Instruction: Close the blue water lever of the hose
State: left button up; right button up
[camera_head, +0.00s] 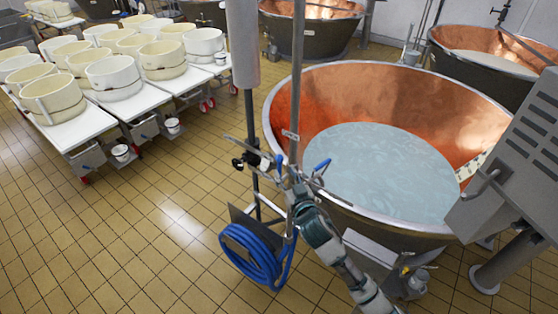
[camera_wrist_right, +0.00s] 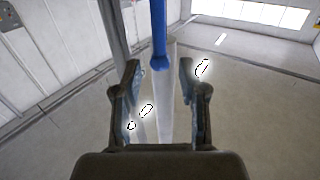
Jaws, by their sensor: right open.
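The blue lever (camera_head: 322,165) shows as a short blue piece on the metal pipework beside the copper vat. A blue bar, which looks like the lever, is in the right wrist view (camera_wrist_right: 159,38). It comes down from the top, and its lower end appears between the fingertips. My right gripper (camera_head: 300,186) is at the pipework, just below the blue piece; in the right wrist view (camera_wrist_right: 160,80) its two fingers are apart with no visible grip. Contact with the lever cannot be told. The blue hose (camera_head: 252,255) hangs coiled below the pipework. My left gripper is not in view.
A copper vat (camera_head: 285,112) of pale liquid stands right of the pipework. A vertical metal post (camera_head: 297,75) rises beside my right gripper. A grey machine (camera_head: 520,150) is at the right. White tables (camera_head: 75,130) with round moulds stand left. The tiled floor at front left is clear.

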aim_at(280, 164)
jog(key=x, duration=0.5)
jog(key=shift+d, duration=0.15)
jog(key=shift+w+a, duration=0.3)
jog(key=shift+w, duration=0.3)
jog(key=shift+w+a, duration=0.1)
jog(key=shift+a, duration=0.1)
jog(key=shift+d, duration=0.1)
grip_shut()
